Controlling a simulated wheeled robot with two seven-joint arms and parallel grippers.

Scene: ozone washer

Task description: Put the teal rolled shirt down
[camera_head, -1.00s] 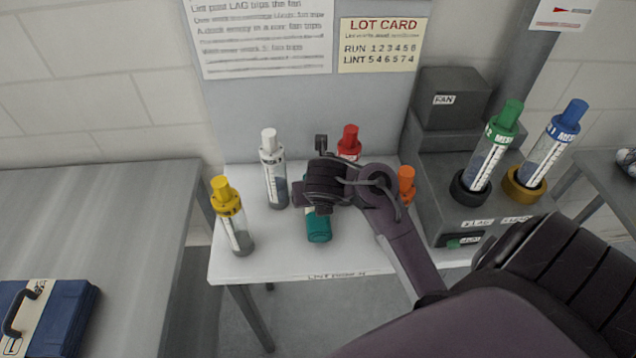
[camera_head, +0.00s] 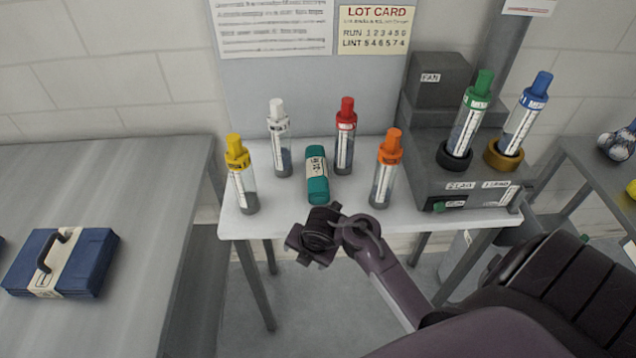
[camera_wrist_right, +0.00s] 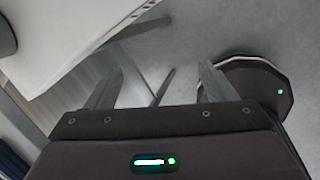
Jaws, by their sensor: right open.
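The teal rolled shirt (camera_head: 318,190) lies on the white table (camera_head: 290,222) in the head view, with a pale label band around it. It sits between the clear tubes with white and red caps at the back and yellow and orange caps at the front. My right gripper (camera_head: 318,236) is in front of the table's front edge, apart from the shirt. In the right wrist view my right gripper (camera_wrist_right: 158,88) is open with nothing between its fingers. The shirt is not in the wrist view. My left gripper is not in view.
Tubes with yellow (camera_head: 241,175), white (camera_head: 280,140), red (camera_head: 345,138) and orange (camera_head: 385,170) caps stand around the shirt. A grey machine (camera_head: 460,190) holds green-capped and blue-capped tubes at right. A blue case (camera_head: 85,262) lies on the left bench.

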